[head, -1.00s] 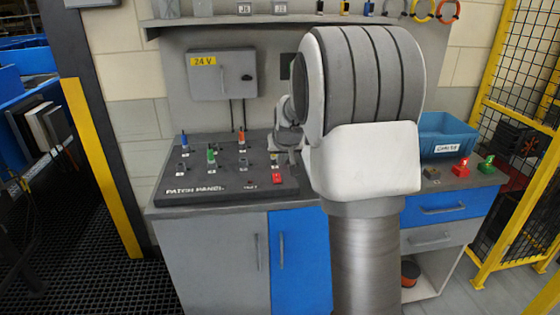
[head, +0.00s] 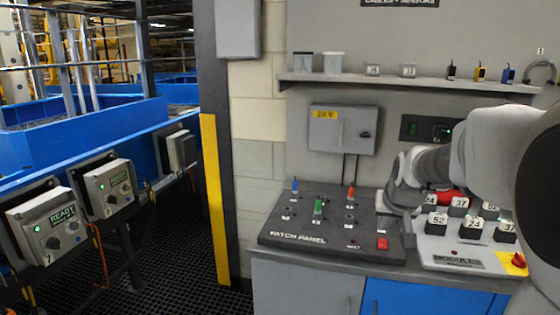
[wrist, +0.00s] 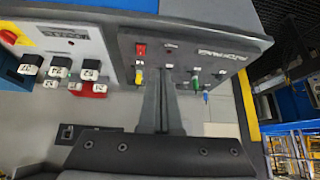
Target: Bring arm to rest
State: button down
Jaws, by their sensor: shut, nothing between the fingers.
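My arm reaches in from the right of the head view, in front of the bench. My gripper (head: 384,205) is beside the right part of the dark patch panel (head: 330,242). In the wrist view my gripper (wrist: 160,76) has its two fingers together with nothing between them. The patch panel (wrist: 190,40) fills the upper middle of that view, with blue, green and yellow plugs and a red button. I cannot tell the exact gap between fingers and panel.
A module box (head: 465,258) with numbered blocks and a red knob stands right of the panel. A grey cabinet (head: 342,128) and a shelf (head: 420,86) are on the wall behind. A yellow-edged post (head: 215,190) and grey READY boxes (head: 48,228) are left.

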jog(key=s+a+r, duration=0.1)
jog(key=s+a, duration=0.2)
jog(key=s, duration=0.6)
jog(key=s+a+n+g+p, duration=0.1)
jog(key=s+a, duration=0.3)
jog(key=s, duration=0.5)
jog(key=s+a+r+n+y, duration=0.1)
jog(key=s+a, duration=0.2)
jog(key=s, duration=0.6)
jog(key=shift+s+a+r, duration=0.3)
jog(key=shift+s, duration=0.05)
